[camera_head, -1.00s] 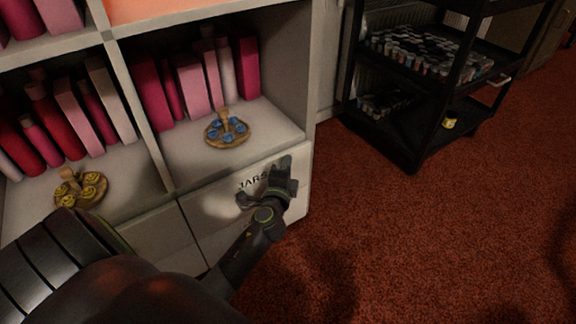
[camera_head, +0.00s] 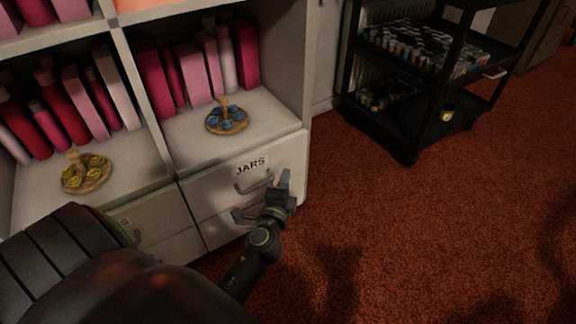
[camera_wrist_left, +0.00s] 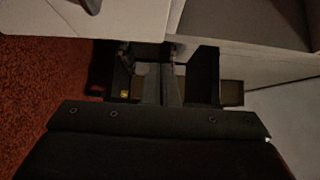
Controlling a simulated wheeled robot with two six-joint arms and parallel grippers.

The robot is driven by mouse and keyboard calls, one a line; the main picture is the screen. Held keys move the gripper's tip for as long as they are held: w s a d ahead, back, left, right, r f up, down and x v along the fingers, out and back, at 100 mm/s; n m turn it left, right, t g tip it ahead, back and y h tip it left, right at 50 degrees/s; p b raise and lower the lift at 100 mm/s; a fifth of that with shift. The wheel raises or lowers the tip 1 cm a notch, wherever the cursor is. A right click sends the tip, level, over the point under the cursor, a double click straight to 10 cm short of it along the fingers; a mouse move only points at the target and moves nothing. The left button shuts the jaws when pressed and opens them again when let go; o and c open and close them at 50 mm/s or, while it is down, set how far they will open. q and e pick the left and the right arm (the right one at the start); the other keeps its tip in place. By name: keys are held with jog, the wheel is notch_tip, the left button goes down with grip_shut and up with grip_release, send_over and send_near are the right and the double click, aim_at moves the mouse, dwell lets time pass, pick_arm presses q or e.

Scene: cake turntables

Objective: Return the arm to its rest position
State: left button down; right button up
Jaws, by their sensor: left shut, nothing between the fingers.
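My left gripper (camera_head: 284,183) is at the lower right of the shelf unit in the head view, in front of the drawers. It is shut and empty. My left arm runs down from it to the bottom of the picture. In the left wrist view the shut fingers (camera_wrist_left: 168,85) show at the middle, with dark parts around them. The gripper overlaps the right part of the drawer front marked JARS (camera_head: 218,188) in the picture. I cannot tell how close it is to that front. My right gripper is not in view.
A round wooden stand with blue pieces (camera_head: 227,121) and one with yellow pieces (camera_head: 87,174) sit in the shelf compartments. Pink and red books (camera_head: 190,78) stand behind. A black cart (camera_head: 412,142) holds jars at upper right. Red carpet (camera_head: 430,240) is clear on the right.

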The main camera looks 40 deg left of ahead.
pick_arm(q)
jog(key=shift+v, duration=1.4)
jog(key=shift+r, duration=0.1)
